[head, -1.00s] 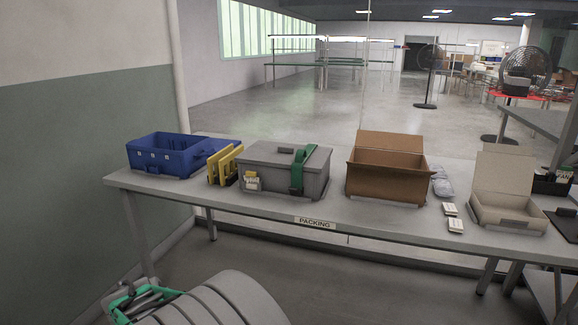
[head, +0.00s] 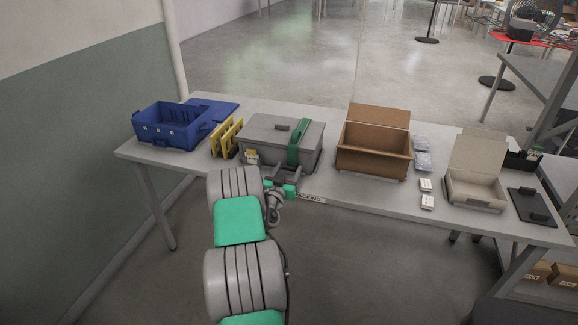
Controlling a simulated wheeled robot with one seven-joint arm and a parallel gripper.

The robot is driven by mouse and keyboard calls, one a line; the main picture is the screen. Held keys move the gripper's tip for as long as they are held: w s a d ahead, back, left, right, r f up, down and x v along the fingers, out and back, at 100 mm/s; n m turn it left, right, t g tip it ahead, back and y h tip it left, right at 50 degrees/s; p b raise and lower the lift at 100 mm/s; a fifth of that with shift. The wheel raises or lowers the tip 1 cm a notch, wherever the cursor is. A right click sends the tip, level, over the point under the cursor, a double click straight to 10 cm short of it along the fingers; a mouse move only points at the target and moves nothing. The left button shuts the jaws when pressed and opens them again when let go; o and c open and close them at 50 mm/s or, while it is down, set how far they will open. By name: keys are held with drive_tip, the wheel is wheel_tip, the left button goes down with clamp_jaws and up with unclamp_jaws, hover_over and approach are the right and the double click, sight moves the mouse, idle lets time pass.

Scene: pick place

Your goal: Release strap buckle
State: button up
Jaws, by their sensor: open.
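A closed grey box (head: 270,143) with a small handle on its lid stands on the packing table (head: 327,178). A green strap (head: 300,141) runs over the lid and down the front at the box's right side. The strap's buckle is too small to make out, and my arm end hides part of the box's lower front. My gripper (head: 285,172) is open at the table's front edge, just in front of the box and a little below and left of the strap. It holds nothing that I can see.
A blue bin (head: 160,140) and a yellow rack (head: 227,138) stand left of the grey box. An open cardboard box (head: 372,163) and an open pale box (head: 473,188) stand to the right. Small white packets (head: 427,202) lie between them.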

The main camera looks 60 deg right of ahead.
drive_tip(key=shift+d, duration=0.35)
drive_tip(key=shift+w, duration=0.1)
drive_tip(key=shift+c, duration=0.2)
clamp_jaws()
drive_tip(key=shift+f+b, duration=0.45)
drive_tip(key=shift+b, duration=0.8)
drive_tip(key=h+b, duration=0.1)
drive_tip(key=b, duration=0.3)
drive_tip(key=shift+a+f, duration=0.15)
drive_tip(key=shift+f, duration=0.2)
drive_tip(key=h+b, duration=0.1)
drive_tip(key=b, duration=0.6)
drive_tip(key=h+b, duration=0.1)
drive_tip(key=b, duration=0.6)
drive_tip(key=shift+a+f+t+h, duration=0.3)
drive_tip(key=shift+f+h, duration=0.1)
drive_tip(key=shift+a+r+h+b, duration=0.15)
drive_tip(key=shift+h+b, duration=0.15)
drive_tip(key=shift+b, duration=0.65)
drive_tip(key=shift+r, duration=0.3)
